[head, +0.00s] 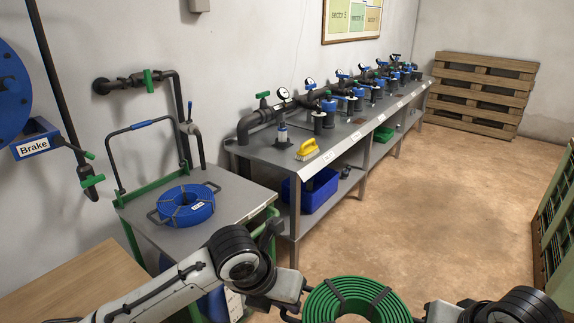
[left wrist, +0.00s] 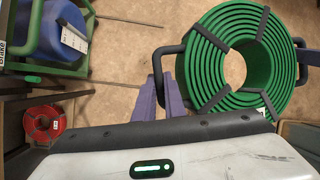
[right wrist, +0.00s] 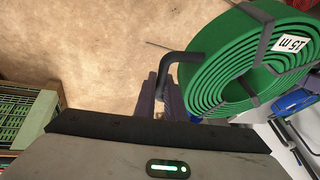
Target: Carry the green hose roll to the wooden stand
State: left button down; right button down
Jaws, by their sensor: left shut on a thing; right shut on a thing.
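The green hose roll (head: 350,302) is a ring of coiled green hose with dark straps and a black handle on each side. It is in front of me at the bottom of the head view, held above the floor. My left gripper (head: 287,304) is shut on its left handle; the left wrist view shows the fingers at that handle (left wrist: 158,65). My right gripper (right wrist: 160,97) is shut on the other handle (right wrist: 165,72). A "15 m" label shows on the roll. A plain wooden top (head: 75,288) is at the lower left; I cannot tell if this is the stand.
A metal cart (head: 240,203) with a blue hose roll (head: 187,206) stands at the left. A long bench (head: 335,147) with valves runs along the wall. Wooden pallets (head: 480,93) lean at the back. A green rack (head: 556,225) is at the right. The middle floor is clear.

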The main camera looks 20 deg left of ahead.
aim_at(70, 295)
jog(key=u, duration=0.55)
jog(key=i, duration=0.5)
jog(key=u, duration=1.45)
jog(key=i, duration=0.85)
jog(key=u, duration=0.5)
